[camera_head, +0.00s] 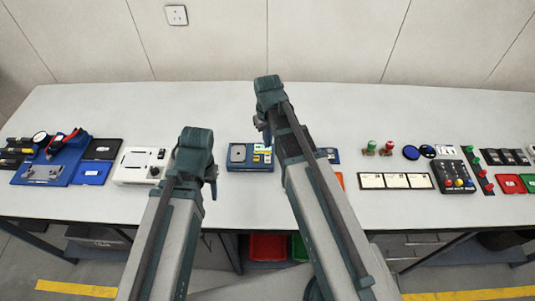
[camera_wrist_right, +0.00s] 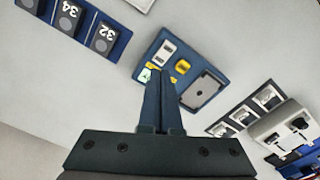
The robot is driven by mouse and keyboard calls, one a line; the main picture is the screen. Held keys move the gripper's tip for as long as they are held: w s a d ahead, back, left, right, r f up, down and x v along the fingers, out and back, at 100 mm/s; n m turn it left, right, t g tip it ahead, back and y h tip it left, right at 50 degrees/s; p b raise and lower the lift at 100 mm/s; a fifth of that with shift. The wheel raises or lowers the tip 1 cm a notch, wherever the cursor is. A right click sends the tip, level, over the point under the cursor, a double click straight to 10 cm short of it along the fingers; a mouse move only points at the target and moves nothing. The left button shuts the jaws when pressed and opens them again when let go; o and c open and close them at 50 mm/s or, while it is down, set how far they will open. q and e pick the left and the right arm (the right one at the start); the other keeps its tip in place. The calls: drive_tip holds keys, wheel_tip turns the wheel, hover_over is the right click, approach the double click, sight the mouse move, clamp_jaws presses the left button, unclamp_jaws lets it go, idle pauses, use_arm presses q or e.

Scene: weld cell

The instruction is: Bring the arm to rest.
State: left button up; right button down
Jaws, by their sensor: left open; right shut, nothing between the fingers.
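My left arm comes in from the bottom of the head view, and its left gripper (camera_head: 212,188) points down over the table, between the white box and the blue device; its fingers are mostly hidden behind the wrist, and it is open. My right arm reaches further back, and its right gripper (camera_head: 262,128) hangs above the table behind the blue device. In the right wrist view, the two fingers of the right gripper (camera_wrist_right: 160,78) lie together, shut and empty. Their tips overlap the edge of the blue device (camera_wrist_right: 208,87) in the picture; I cannot tell the height between them.
The white table (camera_head: 350,110) carries a blue tray with tools (camera_head: 52,160), a white box (camera_head: 140,165), the blue device (camera_head: 240,165), white cards (camera_head: 397,181) and a black button box (camera_head: 457,175). The back strip of the table is clear. Red and green bins (camera_head: 267,247) stand underneath.

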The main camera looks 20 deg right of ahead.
drive_tip(key=shift+r+p, duration=0.6)
drive_tip(key=shift+r, duration=0.3)
drive_tip(key=s+a+f+n+h+b, duration=0.1)
drive_tip(key=s+a, duration=0.9)
drive_tip(key=s, duration=0.4)
drive_tip(key=shift+s+a, duration=0.2)
drive_tip(key=shift+a, duration=0.05)
